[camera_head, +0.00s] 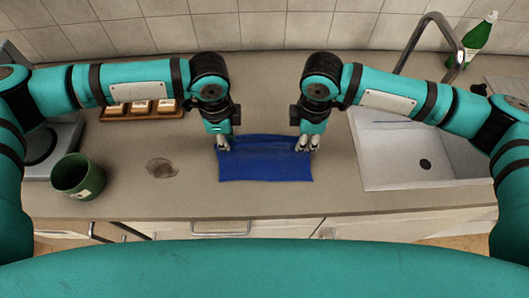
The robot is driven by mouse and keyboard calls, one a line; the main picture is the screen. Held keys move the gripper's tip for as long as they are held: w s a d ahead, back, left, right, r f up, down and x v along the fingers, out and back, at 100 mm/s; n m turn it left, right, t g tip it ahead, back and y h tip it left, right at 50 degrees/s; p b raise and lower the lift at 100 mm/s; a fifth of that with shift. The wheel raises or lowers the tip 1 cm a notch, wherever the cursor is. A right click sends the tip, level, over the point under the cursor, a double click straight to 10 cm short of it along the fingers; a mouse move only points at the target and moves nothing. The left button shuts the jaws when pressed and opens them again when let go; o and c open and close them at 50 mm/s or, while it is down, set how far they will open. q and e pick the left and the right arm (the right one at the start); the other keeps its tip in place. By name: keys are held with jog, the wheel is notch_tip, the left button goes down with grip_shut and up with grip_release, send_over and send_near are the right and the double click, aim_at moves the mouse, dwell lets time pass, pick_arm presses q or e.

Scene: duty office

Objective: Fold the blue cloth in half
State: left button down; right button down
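The blue cloth (265,166) lies on the counter in the middle of the head view, spread as a wide rectangle with its long side left to right. My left gripper (223,145) points down at the cloth's far left corner. My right gripper (307,143) points down at its far right corner. The fingertips of both are at the cloth's edge. The fingers are small here, and I cannot tell whether either one is pinching the cloth. The far corners are partly hidden by the grippers.
A sink (400,155) with a curved faucet (440,30) is on the right, and a green bottle (480,38) stands behind it. A green mug (78,177) is at the left front. A wooden tray (125,118) with several small items is behind. Counter (200,205) before the cloth is clear.

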notch_tip(320, 180, up, 9)
jog(key=p, duration=0.8)
jog(key=shift+a+r, duration=0.2)
